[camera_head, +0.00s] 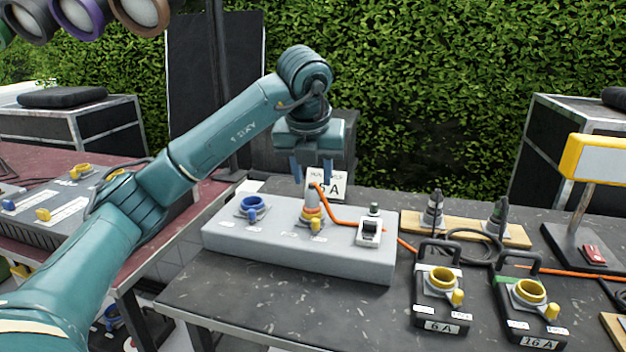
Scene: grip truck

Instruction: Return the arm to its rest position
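My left arm comes in from the left and arches over the table. My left gripper (312,178) points down above the grey socket box (345,252). Its two fingers are spread apart with nothing held between them. A small gap seems to lie between fingertips and plug, though the depth is hard to tell. My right gripper is not in view.
A blue socket (253,207) and a switch (369,232) flank the plug. Two black boxes with yellow sockets, marked 6A (442,308) and 16A (527,318), stand front right. Behind them, a wooden board (466,230) carries two dark plugs. A white card (325,184) stands behind the gripper.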

